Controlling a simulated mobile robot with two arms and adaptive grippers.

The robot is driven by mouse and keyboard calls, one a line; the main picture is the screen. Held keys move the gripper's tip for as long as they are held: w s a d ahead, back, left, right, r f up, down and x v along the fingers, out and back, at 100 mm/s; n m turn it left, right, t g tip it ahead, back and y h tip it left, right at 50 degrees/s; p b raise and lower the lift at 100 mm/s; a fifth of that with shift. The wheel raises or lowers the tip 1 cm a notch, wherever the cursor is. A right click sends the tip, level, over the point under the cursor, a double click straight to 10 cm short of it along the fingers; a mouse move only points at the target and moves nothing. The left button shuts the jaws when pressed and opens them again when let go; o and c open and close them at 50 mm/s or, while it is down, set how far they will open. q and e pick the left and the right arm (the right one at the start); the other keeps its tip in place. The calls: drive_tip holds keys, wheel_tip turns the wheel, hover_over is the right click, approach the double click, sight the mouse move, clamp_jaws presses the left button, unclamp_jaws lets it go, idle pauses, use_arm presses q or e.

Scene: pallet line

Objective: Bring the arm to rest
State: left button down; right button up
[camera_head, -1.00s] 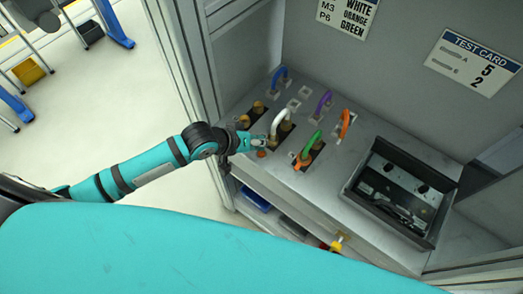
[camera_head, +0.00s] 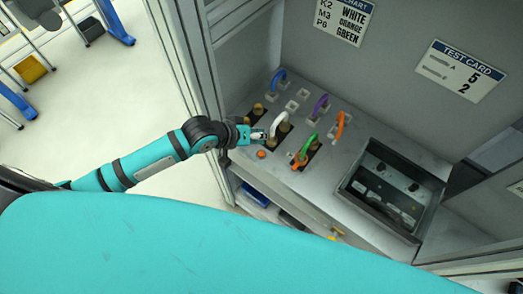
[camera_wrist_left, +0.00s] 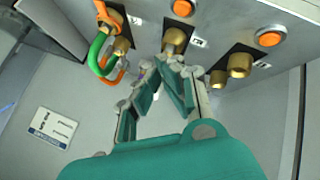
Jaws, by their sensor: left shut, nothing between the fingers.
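My left arm comes in from the left in the head view. Its gripper (camera_head: 262,135) is shut and empty, just above the bench top beside the white cable loop (camera_head: 282,120). In the left wrist view the gripper's fingertips (camera_wrist_left: 172,64) come together close below a brass connector (camera_wrist_left: 174,40); I cannot tell whether they touch it. An orange button (camera_head: 261,154) lies just below the gripper in the head view. My right gripper is in neither view.
Blue (camera_head: 279,76), purple (camera_head: 320,104), green (camera_head: 308,145) and orange (camera_head: 340,124) cable loops stand on the panel. An open dark tray (camera_head: 350,190) is at the right. The cabinet frame (camera_head: 188,75) rises on the left. Open floor (camera_head: 120,90) lies beyond it.

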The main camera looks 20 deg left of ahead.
use_arm(q)
drive_tip(key=s+a+r+m+g+y, duration=0.1)
drive_tip(key=s+a+m+g+y, duration=0.15)
drive_tip(key=s, duration=0.75)
drive_tip(key=s+a+r+m+g+y, duration=0.1)
drive_tip(key=s+a+y, duration=0.25)
drive_tip(key=s, duration=0.65)
wheel_tip(320, 180, down, 35)
drive_tip(key=s+g+b, duration=0.2)
drive_tip(key=b, duration=0.6)
drive_tip(key=s+a+f+b, duration=0.1)
drive_tip(key=s+f+b, duration=0.1)
drive_tip(key=s+f, duration=0.6)
drive_tip(key=s+a+f+b, duration=0.2)
drive_tip(key=s+f, duration=0.6)
drive_tip(key=f, duration=0.4)
drive_tip(key=shift+a+f+g+b, duration=0.3)
drive_tip(key=shift+f+g+b, duration=0.1)
drive_tip(key=shift+b, duration=0.15)
